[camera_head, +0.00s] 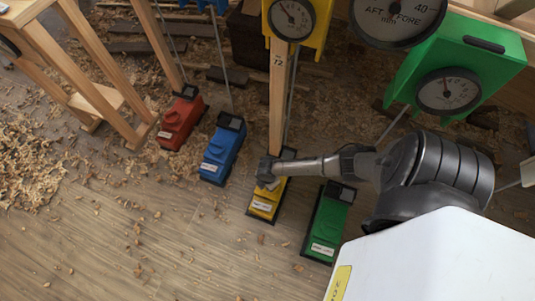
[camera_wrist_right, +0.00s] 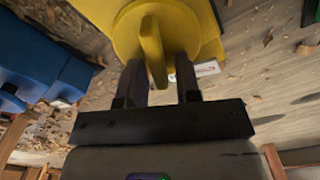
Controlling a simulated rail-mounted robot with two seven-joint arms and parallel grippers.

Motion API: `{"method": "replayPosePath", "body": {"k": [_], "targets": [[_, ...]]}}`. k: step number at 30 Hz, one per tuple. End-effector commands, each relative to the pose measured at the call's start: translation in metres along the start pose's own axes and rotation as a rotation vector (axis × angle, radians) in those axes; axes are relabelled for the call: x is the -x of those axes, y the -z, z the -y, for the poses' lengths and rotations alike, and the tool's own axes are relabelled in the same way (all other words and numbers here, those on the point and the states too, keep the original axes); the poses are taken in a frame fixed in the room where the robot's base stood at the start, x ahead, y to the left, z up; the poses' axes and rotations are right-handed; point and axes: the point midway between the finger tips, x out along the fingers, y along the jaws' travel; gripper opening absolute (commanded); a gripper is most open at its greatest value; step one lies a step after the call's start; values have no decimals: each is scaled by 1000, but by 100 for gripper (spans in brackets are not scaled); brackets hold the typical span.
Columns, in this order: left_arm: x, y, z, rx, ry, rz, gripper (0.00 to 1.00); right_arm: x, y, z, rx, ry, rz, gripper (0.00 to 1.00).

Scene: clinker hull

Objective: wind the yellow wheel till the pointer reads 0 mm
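The yellow wheel (camera_wrist_right: 150,30) fills the top of the right wrist view, with a raised yellow grip bar (camera_wrist_right: 157,62) across it. My right gripper (camera_wrist_right: 160,82) has its two dark fingers apart, one on each side of the bar, with a visible gap on the right. In the head view my right gripper (camera_head: 268,180) is at the yellow floor unit (camera_head: 263,207) and hides its wheel. The yellow gauge box (camera_head: 322,30) at the top carries a round dial (camera_head: 292,18); its pointer leans up-left, but the reading is too small to tell. My left gripper is not in view.
Red (camera_head: 181,119), blue (camera_head: 222,150) and green (camera_head: 327,225) floor units stand beside the yellow one. A wooden post (camera_head: 278,100) rises behind the yellow unit. A green gauge box (camera_head: 460,65) and a large AFT/FORE dial (camera_head: 397,15) are upper right. Front floor is open, with shavings.

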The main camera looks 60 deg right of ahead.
Motion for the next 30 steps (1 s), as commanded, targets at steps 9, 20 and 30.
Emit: {"method": "replayPosePath", "body": {"k": [9, 20, 30], "targets": [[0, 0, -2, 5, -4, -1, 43, 0, 0, 0, 0, 0, 0, 0], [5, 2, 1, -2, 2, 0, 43, 2, 0, -1, -31, 0, 0, 0], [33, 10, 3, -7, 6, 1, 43, 5, 0, -4, -261, 2, 0, 0]]}}
